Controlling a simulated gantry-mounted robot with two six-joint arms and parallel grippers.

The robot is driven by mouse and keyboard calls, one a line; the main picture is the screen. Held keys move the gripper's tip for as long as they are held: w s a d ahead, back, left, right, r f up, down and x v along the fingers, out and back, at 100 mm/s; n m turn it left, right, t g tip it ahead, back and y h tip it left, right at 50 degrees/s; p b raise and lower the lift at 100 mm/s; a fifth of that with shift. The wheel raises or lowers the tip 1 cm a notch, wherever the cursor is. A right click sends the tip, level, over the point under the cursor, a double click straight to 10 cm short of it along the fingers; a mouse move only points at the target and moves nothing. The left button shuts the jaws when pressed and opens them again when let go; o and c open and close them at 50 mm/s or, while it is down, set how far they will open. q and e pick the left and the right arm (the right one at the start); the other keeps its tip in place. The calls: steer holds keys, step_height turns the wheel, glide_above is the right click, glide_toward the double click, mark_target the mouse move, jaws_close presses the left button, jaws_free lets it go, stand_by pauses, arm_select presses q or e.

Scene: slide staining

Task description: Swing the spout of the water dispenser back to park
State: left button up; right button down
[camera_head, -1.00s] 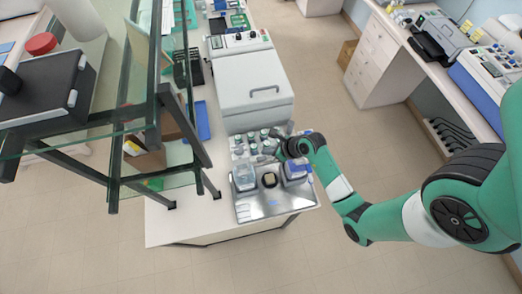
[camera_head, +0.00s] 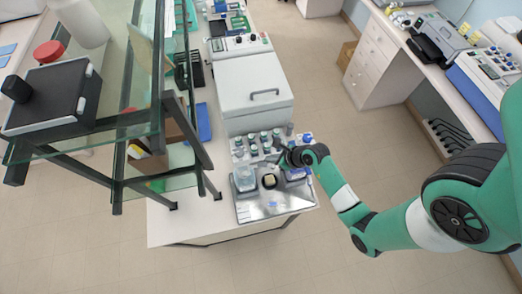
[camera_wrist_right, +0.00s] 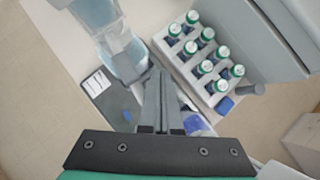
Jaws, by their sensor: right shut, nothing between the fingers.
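A clear vessel with a pale bluish tint, which looks like the water dispenser, stands at the left of the metal tray (camera_head: 262,213) in the head view (camera_head: 244,180). It also shows at the upper left of the right wrist view (camera_wrist_right: 112,40). I cannot make out its spout clearly. My right gripper (camera_head: 282,160) is over the tray, between the vessel and the bottle rack (camera_head: 239,154). In the right wrist view its fingers (camera_wrist_right: 156,75) are together and empty, just beside the vessel's lower end; I cannot tell whether they touch. My left gripper is not in view.
Several green-capped bottles (camera_wrist_right: 208,34) stand in the rack behind the tray. A dark round dish (camera_head: 270,181) sits mid-tray, a blue-tinted container (camera_head: 296,174) at its right. A lidded machine (camera_head: 252,95) stands behind. A glass shelf with dark posts (camera_head: 189,130) rises at left.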

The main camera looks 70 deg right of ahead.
steer(key=shift+s+a, duration=0.6)
steer(key=shift+a, duration=0.2)
steer(key=shift+s+a, duration=0.2)
steer(key=shift+a, duration=0.3)
steer(key=shift+s+a, duration=0.2)
steer(key=shift+a, duration=0.35)
